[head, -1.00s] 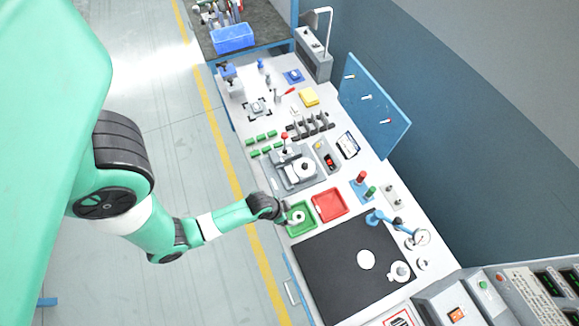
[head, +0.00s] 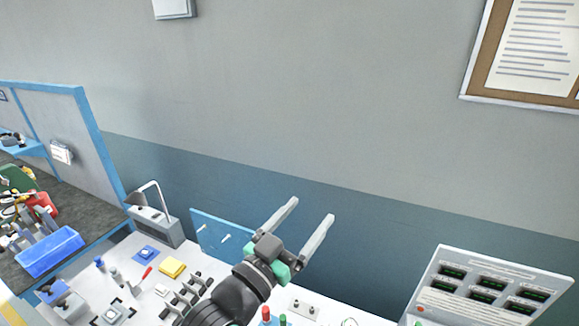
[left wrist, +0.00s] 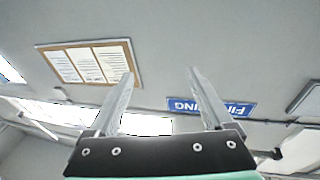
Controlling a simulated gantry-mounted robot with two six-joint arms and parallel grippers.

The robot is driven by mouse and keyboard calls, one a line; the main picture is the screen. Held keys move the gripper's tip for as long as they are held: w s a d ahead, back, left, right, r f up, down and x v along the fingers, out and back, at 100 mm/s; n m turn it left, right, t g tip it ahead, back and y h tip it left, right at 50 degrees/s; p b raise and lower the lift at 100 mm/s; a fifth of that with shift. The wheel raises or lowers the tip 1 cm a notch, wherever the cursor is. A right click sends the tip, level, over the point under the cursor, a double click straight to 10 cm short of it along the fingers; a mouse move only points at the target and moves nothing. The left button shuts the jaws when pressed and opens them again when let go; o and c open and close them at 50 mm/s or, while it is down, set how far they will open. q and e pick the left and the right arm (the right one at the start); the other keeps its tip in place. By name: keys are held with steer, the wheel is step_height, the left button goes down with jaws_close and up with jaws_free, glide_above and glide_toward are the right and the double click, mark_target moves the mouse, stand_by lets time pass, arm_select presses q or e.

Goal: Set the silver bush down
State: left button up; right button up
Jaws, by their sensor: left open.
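My left gripper (head: 312,209) is raised above the bench in the head view, its two long fingers pointing up toward the wall. The fingers are spread apart with nothing between them. In the left wrist view, the same open fingers (left wrist: 160,74) point at the ceiling and upper wall, and the gap is empty. I cannot make out the silver bush in any view now. The bench part with the green and red trays is below the picture or behind my arm. My right gripper is in no view.
The white bench (head: 206,262) carries a yellow block (head: 172,267), a row of grey levers (head: 190,290) and a red-handled tool (head: 146,273). A blue pegboard (head: 213,236) stands behind. A panel with displays (head: 490,285) is at right. Space around the raised gripper looks free.

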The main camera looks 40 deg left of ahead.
arm_select(q)
steer(key=s+d+r+t+h, duration=0.1)
steer(key=s+r, duration=0.3)
steer(key=r, duration=0.4)
steer(key=s+d+r+m+t+h, duration=0.1)
steer(key=s+d+r+t, duration=0.3)
steer(key=r, duration=0.5)
steer(key=s+d+r+t+h, duration=0.1)
steer(key=s+r, duration=0.3)
steer(key=r, duration=0.4)
steer(key=shift+s+d+r+t+h, duration=0.25)
steer(key=shift+d+r+t+h, duration=0.15)
steer(key=shift+d+t, duration=0.4)
steer(key=shift+a, duration=0.15)
step_height(320, 180, up, 6)
steer(key=p, duration=0.6)
steer(key=shift+f, duration=0.1)
